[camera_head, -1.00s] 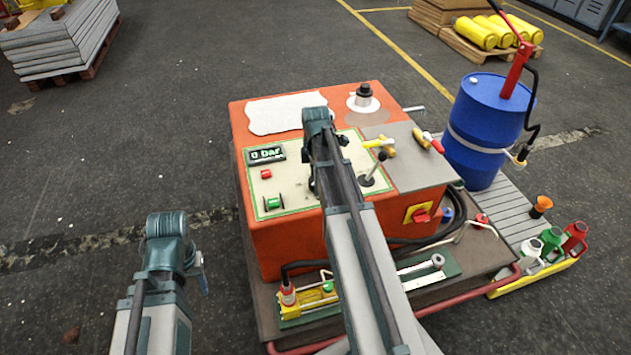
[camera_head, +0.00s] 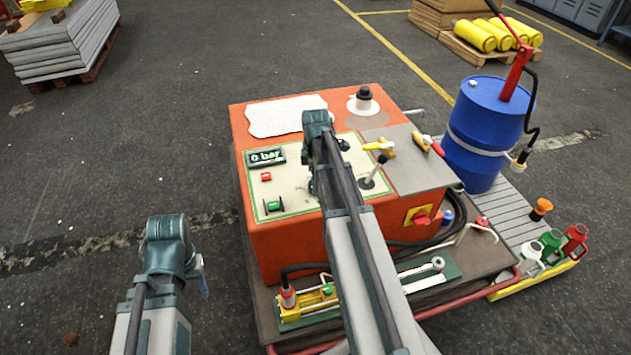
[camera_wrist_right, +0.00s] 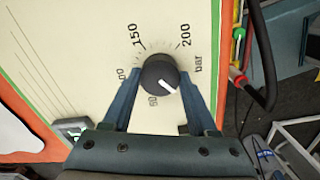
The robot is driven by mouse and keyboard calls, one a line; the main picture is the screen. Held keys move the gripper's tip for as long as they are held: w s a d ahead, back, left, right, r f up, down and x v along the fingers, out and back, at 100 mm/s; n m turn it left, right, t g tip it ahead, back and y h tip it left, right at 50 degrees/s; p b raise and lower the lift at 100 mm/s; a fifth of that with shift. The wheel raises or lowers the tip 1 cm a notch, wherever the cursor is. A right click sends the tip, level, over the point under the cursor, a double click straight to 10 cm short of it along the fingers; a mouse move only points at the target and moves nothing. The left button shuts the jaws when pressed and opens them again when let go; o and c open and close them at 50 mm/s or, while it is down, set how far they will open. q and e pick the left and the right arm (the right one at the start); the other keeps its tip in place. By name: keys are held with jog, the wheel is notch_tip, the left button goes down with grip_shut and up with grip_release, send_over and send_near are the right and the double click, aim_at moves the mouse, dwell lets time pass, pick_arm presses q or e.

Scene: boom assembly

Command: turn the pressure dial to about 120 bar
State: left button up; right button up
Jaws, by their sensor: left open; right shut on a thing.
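The pressure dial (camera_wrist_right: 160,75) is a black round knob with a white pointer mark, on a cream panel with a printed scale. Its pointer faces the lower right in the right wrist view, away from the 150 and 200 marks. My right gripper (camera_wrist_right: 161,80) has its two fingers on either side of the dial, shut on it. In the head view my right arm hides the dial and most of that gripper. The green-lit display (camera_head: 266,157) reads 0 bar. My left gripper (camera_head: 201,276) is open and empty, off to the left of the orange console.
A blue drum (camera_head: 487,125) stands to the right. Floor left of the console is clear.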

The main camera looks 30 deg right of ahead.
jog(key=m, duration=0.9)
jog(key=shift+m, duration=0.4)
jog(key=m, duration=0.4)
jog(key=shift+m, duration=0.3)
jog(key=m, duration=0.4)
jog(key=shift+m, duration=0.3)
jog(key=m, duration=0.6)
jog(key=shift+d, duration=0.1)
jog(key=m, duration=0.5)
jog(key=shift+m, duration=0.3)
